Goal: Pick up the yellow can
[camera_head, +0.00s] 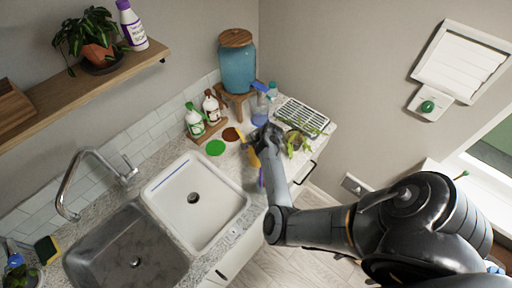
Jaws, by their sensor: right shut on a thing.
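My right gripper (264,137) is over the right end of the counter, beside the white basin, with my arm coming in from the right. It is shut on the yellow can (254,158), of which only a small yellow part shows below the fingers. The gripper and wrist hide the rest of it, and I cannot tell whether it still touches the counter. My left gripper is not in view.
A green disc (215,147) and a brown disc (232,134) lie left of the gripper. A spray bottle (260,106), a leafy plant (296,142) and a drying rack (301,116) are close behind and right.

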